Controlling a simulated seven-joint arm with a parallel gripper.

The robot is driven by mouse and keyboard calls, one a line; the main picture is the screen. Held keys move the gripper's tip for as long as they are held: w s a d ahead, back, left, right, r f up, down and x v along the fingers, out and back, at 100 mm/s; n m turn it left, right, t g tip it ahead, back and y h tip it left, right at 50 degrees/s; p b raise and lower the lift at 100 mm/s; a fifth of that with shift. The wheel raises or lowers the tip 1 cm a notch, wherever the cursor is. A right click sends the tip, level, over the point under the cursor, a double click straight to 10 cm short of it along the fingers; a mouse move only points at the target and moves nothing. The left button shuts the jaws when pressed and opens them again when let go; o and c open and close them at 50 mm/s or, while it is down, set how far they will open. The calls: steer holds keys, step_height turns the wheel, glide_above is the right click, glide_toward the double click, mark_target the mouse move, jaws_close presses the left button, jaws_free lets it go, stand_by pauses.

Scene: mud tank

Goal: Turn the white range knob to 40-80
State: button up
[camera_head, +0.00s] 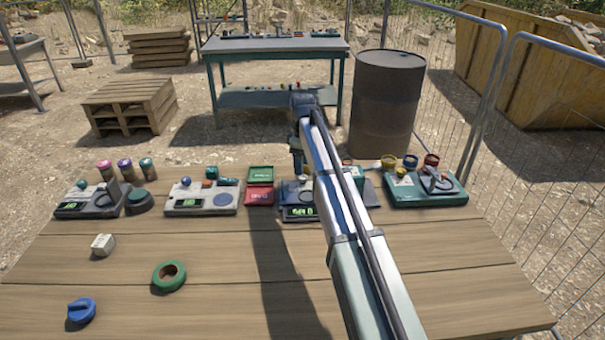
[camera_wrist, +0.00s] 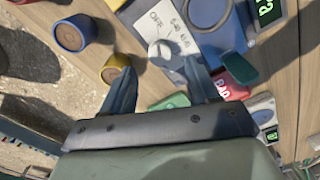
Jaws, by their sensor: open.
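The white range knob (camera_wrist: 160,52) shows in the wrist view on a white label plate (camera_wrist: 182,32) with small printing, including what reads like 40-80. Its pointer direction is too small to tell. The plate belongs to a blue meter (camera_head: 299,213) with a lit green display, partly hidden behind my arm in the head view. My gripper (camera_wrist: 160,66) is open, its two dark fingers apart. In the wrist view the fingertips lie to the left and right of the knob, just below it in the picture; I cannot tell whether they touch it.
A red box (camera_wrist: 232,87) and a green box (camera_head: 260,173) stand beside the meter. A blue pot (camera_wrist: 75,33) and a yellow-topped pot (camera_wrist: 114,68) are close on the other side. A white meter (camera_head: 201,197) and green meter (camera_head: 427,189) flank it.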

mark_target(303, 180)
steer(key=shift+f, duration=2.2)
steer(key=c, duration=1)
